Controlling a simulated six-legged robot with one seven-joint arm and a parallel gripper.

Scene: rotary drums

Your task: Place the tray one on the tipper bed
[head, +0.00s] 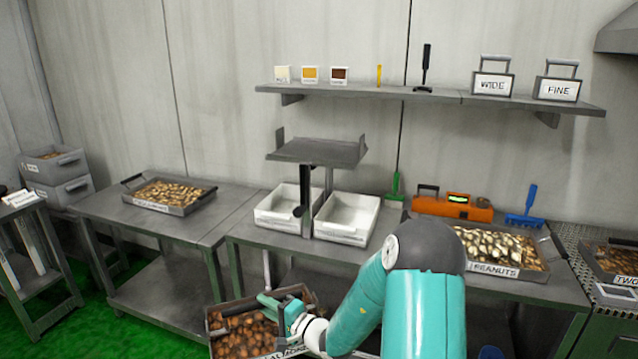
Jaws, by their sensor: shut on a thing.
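A grey tray of brown nuts (284,351) is low at the bottom centre, in front of the bench. Its front label is partly hidden by my wrist, so I cannot read whether it is tray one. My teal gripper (266,302) is shut on this tray near its right side, and its fingertips are partly hard to make out. The tipper bed (318,151) is a bare grey plate with raised side pieces, on a dark post on the middle bench, above and behind the held tray.
Two white bins (345,218) flank the tipper post. A peanuts tray (493,269), orange level-like device (452,204) and blue brush (524,208) lie at right. Another nut tray (168,208) is on the left bench. A wall shelf (430,96) hangs above the bed.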

